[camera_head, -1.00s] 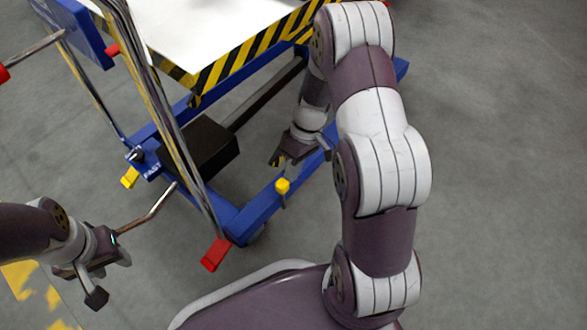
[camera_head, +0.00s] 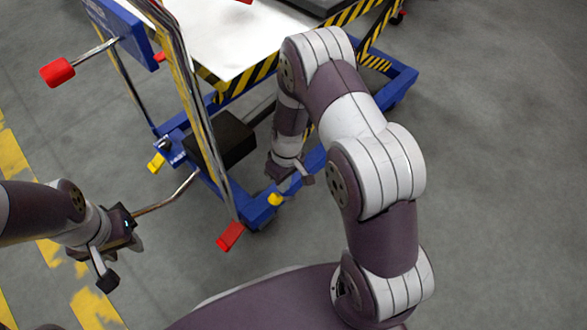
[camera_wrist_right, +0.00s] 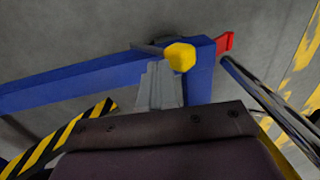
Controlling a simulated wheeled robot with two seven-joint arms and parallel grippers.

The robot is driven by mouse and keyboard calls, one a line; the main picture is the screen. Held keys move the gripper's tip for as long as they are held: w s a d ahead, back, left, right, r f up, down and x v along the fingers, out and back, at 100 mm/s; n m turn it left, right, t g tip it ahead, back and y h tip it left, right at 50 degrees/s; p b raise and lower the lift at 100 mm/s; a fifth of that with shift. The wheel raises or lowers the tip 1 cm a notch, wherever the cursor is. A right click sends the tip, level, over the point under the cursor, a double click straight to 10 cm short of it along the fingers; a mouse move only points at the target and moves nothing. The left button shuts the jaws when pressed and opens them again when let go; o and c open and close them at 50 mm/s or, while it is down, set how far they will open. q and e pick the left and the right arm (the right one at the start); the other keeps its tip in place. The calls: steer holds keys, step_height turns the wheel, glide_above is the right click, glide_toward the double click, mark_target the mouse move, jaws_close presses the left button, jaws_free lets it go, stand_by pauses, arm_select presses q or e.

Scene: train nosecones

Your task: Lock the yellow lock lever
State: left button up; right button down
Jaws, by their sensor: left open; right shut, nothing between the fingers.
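A yellow lever end (camera_head: 275,199) sits on the blue base frame of a cart, near its front corner. It also shows as a yellow knob (camera_wrist_right: 180,57) in the right wrist view, just beyond my right fingertips. My right gripper (camera_head: 288,175) is shut and empty, just above and behind this lever in the head view. In the wrist view its fingers (camera_wrist_right: 159,82) overlap the blue beam; I cannot tell whether they touch the knob. A second yellow piece (camera_head: 156,163) is on the cart's left side. My left gripper (camera_head: 118,250) is open, close to the end of a bent metal bar (camera_head: 168,197).
The blue cart frame (camera_head: 400,82) carries a white top (camera_head: 225,38) with black-yellow striped edges. A red pedal (camera_head: 231,236) is at the front corner, and a red handle (camera_head: 57,72) is at upper left. Chrome posts rise between my arms. Grey floor at right is clear.

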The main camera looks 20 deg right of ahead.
steer(key=s+a+f+b, duration=0.2)
steer(key=s+a+f, duration=0.1)
steer(key=a+f, duration=0.3)
steer(key=shift+s+a, duration=0.15)
steer(key=shift+a, duration=0.4)
steer(key=shift+s+a+f, duration=0.1)
steer(key=shift+f, duration=0.05)
stand_by(0.4)
step_height(320, 180, up, 14)
steer(key=w+d+p, duration=0.1)
steer(key=p, duration=0.7)
steer(key=shift+d+f, duration=0.2)
steer(key=shift+d, duration=0.1)
